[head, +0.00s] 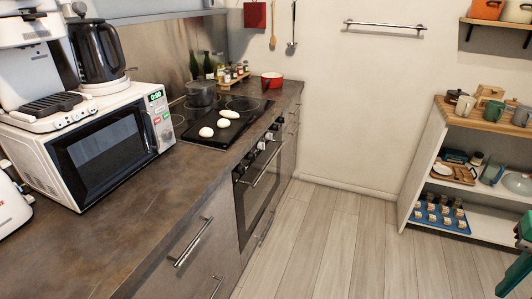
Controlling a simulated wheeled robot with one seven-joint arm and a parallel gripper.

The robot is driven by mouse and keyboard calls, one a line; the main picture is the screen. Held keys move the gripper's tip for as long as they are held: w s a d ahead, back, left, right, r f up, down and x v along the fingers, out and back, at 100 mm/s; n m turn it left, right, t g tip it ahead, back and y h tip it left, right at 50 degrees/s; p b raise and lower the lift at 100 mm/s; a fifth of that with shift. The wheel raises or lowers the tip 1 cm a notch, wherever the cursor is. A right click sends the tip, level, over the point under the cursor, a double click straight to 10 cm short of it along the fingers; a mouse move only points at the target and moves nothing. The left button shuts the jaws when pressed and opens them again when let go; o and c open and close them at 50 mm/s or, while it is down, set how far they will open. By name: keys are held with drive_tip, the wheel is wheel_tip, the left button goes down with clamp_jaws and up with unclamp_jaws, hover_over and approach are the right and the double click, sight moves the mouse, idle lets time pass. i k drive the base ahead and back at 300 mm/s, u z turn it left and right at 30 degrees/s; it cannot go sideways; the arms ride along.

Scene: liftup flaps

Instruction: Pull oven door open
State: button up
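The oven (257,190) is built into the grey counter front below the cooktop, near the middle of the head view. Its dark glass door appears shut, seen at a steep angle. A straight metal door handle (266,164) runs across the door's upper part. A row of knobs (273,132) sits above the handle. My gripper is not recognisable in this view, so its place relative to the handle is not shown.
A white microwave (108,140) stands on the counter (140,215). Drawer handles (193,242) stick out nearer than the oven. The wooden floor (325,240) before the oven is clear. A shelf unit (418,180) stands right; a partly cut-off green object (515,275) is at lower right.

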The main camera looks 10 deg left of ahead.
sight(250, 203)
drive_tip(key=u, duration=0.1)
drive_tip(key=i, duration=1.15)
drive_tip(key=u, duration=0.1)
